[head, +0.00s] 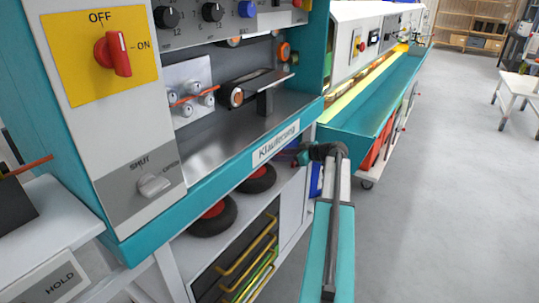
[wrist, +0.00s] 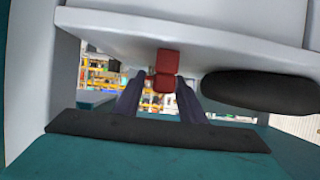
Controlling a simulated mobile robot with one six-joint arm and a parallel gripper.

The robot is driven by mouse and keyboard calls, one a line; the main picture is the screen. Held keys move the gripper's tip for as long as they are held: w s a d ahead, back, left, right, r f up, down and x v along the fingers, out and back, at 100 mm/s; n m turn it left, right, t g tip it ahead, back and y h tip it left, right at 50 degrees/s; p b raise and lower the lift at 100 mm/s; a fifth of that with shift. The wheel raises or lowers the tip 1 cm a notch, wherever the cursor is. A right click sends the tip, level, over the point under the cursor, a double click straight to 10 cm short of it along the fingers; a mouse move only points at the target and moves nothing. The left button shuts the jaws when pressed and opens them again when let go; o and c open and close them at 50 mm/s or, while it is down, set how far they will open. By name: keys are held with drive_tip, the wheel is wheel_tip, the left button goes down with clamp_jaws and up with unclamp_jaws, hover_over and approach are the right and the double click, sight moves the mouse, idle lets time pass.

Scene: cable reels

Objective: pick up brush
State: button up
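I cannot make out a brush for certain in either view. In the wrist view my gripper (wrist: 161,80) has two dark fingers standing apart, with background showing between them. A red blocky piece (wrist: 166,66) lies between and just beyond the fingertips, against the edge of a pale grey panel (wrist: 200,35). I cannot tell whether it belongs to a brush or whether the fingers touch it. In the head view my teal arm reaches to the front edge of the teal machine (head: 220,190), near the "Klaulierung" label. The gripper's fingers are not clear there.
A dark rounded object (wrist: 262,92) sits close to the right of the fingers. Black wheels with red hubs (head: 257,179) lie on the shelf under the machine. A teal trough (head: 385,95) runs along behind my arm.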

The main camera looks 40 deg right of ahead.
clamp_jaws()
drive_tip(key=shift+r, duration=0.15)
drive_tip(key=shift+r, duration=0.55)
wheel_tip(320, 180, up, 2)
drive_tip(key=shift+r+p, duration=0.1)
drive_tip(key=shift+p, duration=0.45)
drive_tip(key=s+d+p, duration=0.1)
drive_tip(key=s+d, duration=0.3)
drive_tip(key=s, duration=1.3)
drive_tip(key=shift+s+d+p, duration=0.2)
drive_tip(key=shift+s+p, duration=0.05)
drive_tip(key=shift+p, duration=0.15)
drive_tip(key=shift+a, duration=0.15)
